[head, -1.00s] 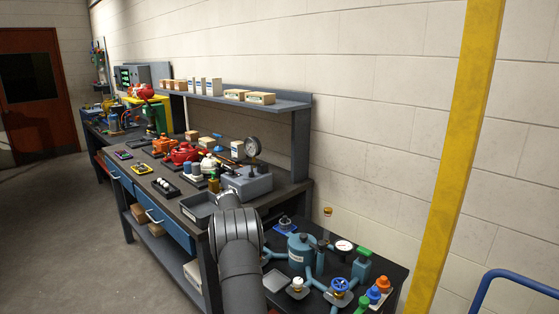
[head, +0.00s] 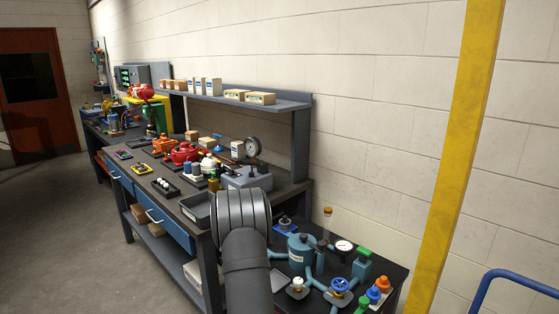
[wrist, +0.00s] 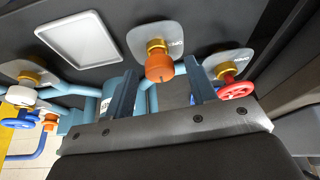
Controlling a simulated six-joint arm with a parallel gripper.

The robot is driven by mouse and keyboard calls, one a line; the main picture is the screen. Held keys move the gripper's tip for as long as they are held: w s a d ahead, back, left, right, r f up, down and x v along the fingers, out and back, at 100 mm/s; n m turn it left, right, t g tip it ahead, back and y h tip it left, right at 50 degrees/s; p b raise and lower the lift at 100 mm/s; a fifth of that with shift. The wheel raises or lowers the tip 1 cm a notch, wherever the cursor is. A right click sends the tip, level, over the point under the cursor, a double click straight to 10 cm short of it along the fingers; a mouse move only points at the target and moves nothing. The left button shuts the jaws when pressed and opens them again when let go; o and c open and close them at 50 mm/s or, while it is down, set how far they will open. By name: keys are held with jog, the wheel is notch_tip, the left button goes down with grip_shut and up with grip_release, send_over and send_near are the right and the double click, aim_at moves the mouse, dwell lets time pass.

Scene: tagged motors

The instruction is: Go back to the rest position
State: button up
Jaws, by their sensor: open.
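My gripper (wrist: 165,88) shows in the wrist view, its two fingers apart with a gap between them. An orange knob (wrist: 159,67) on a brass fitting shows in the gap between the fingers; I cannot tell from this view how near it is. A red handwheel (wrist: 236,90) is to the right of the fingers. In the head view my dark arm rises from the bottom centre and hides the gripper.
The low dark table (head: 398,274) carries a blue-green tank (head: 299,250), a blue handwheel (head: 340,285), a gauge (head: 344,245) and orange caps. The workbench beyond has a grey box (head: 247,178). A yellow post (head: 458,150) stands right. A pale tray (wrist: 80,45) shows in the wrist view.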

jog(key=shift+s+d+n+t+y, duration=0.15)
jog(key=shift+n+t+y, duration=0.3)
jog(key=shift+n, duration=1.25)
jog(key=shift+w+d+n+t+y, duration=0.15)
jog(key=shift+n+y, duration=0.5)
jog(key=shift+n, duration=1.05)
jog(key=shift+s, duration=0.1)
